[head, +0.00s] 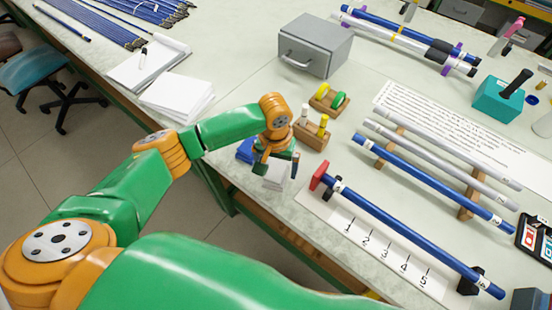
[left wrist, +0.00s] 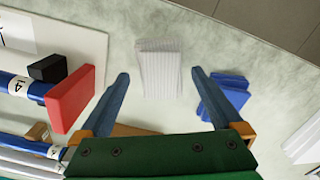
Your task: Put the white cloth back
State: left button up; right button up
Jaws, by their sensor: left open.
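The white cloth (head: 275,177) is a small folded, ribbed pad lying on the bench near its front edge. It also shows in the left wrist view (left wrist: 158,65), at upper middle. My left gripper (head: 277,168) is over it with the jaws open and empty. In the left wrist view the two blue fingertips (left wrist: 160,76) are apart, one to each side of the cloth's lower end; I cannot tell how high they are above the bench. A folded blue cloth (left wrist: 226,96) lies close by, to the right in the left wrist view. My right gripper is not in view.
A blue rod (head: 400,225) with a red block (head: 319,176) at its end lies along a numbered white strip, close to the gripper. Wooden holders (head: 311,134), a grey box (head: 316,45) and white paper (head: 178,97) stand around.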

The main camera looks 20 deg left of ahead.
aim_at(276, 171)
pick_arm(q)
notch_tip(276, 171, up, 11)
jog(key=shift+f, duration=0.2)
